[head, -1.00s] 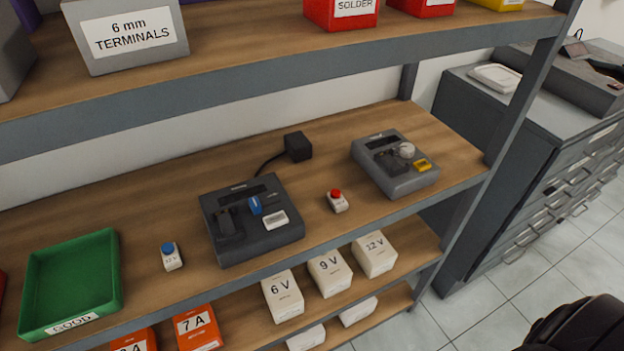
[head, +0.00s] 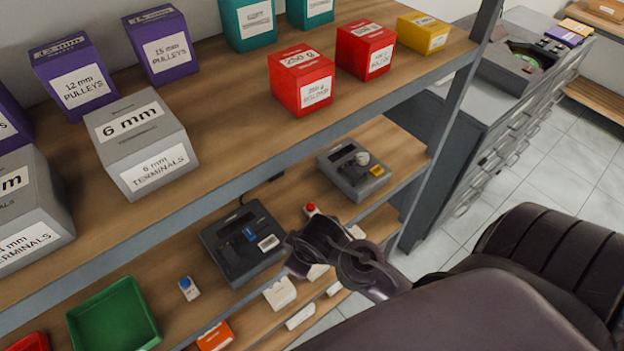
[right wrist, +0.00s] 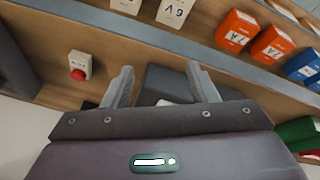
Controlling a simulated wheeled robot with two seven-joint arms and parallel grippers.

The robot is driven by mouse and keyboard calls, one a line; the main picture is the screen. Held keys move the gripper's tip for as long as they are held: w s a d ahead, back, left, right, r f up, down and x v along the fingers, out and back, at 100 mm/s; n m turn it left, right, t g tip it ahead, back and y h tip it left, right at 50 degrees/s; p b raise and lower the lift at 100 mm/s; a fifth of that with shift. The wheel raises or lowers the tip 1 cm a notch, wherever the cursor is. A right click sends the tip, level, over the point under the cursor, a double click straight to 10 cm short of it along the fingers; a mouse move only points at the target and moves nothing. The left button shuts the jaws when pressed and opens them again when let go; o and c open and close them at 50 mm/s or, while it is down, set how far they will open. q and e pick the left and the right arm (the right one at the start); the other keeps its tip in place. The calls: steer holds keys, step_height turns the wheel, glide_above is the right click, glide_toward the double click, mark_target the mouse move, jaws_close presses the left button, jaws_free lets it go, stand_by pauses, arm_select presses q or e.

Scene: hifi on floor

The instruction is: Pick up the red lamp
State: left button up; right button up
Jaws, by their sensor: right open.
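The red lamp (head: 311,209) is a small white block with a red dome. It stands on the middle shelf between two dark grey devices, and my right arm partly covers the area just in front of it in the head view. In the right wrist view the red lamp (right wrist: 79,68) is left of my right gripper (right wrist: 160,88). That gripper's two fingers are apart with nothing held between them, and the lamp is outside them. My left gripper is not in view.
A dark device (head: 243,243) and a second device (head: 353,170) flank the lamp. A blue lamp (head: 188,288) and green tray (head: 114,316) are further left. The upper shelf (head: 232,130) with boxes hangs above. White boxes (head: 279,293) sit on the shelf below.

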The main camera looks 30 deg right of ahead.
steer(key=w+a+r+n+t+p, duration=0.2)
steer(key=w+r+n, duration=0.1)
steer(key=r+n, duration=0.7)
steer(key=n+g, duration=0.2)
steer(key=n, duration=1.8)
glide_toward(313, 208)
steer(key=shift+f, duration=1)
steer(key=shift+w+d+f+b, duration=0.1)
steer(key=shift+f+b, duration=0.3)
steer(key=shift+b, duration=0.1)
steer(key=b+x, duration=0.4)
steer(key=x, duration=0.1)
steer(key=shift+w+a+f, duration=0.1)
steer(key=shift+w+a, duration=0.15)
steer(key=shift+w, duration=0.1)
steer(key=shift+w+f+b, duration=0.35)
steer(key=shift+f+b, duration=0.05)
steer(key=shift+f, duration=0.1)
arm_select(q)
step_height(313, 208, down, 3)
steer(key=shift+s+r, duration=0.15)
